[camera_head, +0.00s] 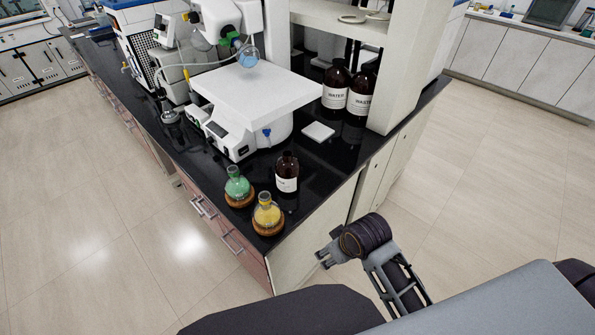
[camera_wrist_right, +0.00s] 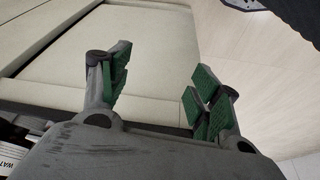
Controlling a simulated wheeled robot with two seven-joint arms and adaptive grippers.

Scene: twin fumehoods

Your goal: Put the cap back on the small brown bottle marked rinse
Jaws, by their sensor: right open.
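A small brown bottle (camera_head: 287,167) with a white label stands upright near the corner of the black bench. Its label is too small to read. I cannot make out a separate cap, and I cannot tell whether anything sits on its neck. My right gripper (camera_head: 324,259) is off the bench end, to the lower right of the bottle and apart from it. In the right wrist view the same gripper (camera_wrist_right: 160,95) has its green-padded fingers spread with nothing between them. The bottle does not show in that view. My left gripper is not in view.
Flasks with green (camera_head: 237,183) and yellow (camera_head: 266,212) contents stand on cork rings beside the bottle. A white square pad (camera_head: 318,132) lies behind it. Larger brown bottles (camera_head: 335,88) stand under the shelf. A white-topped instrument (camera_head: 255,95) fills the bench behind. The floor at right is clear.

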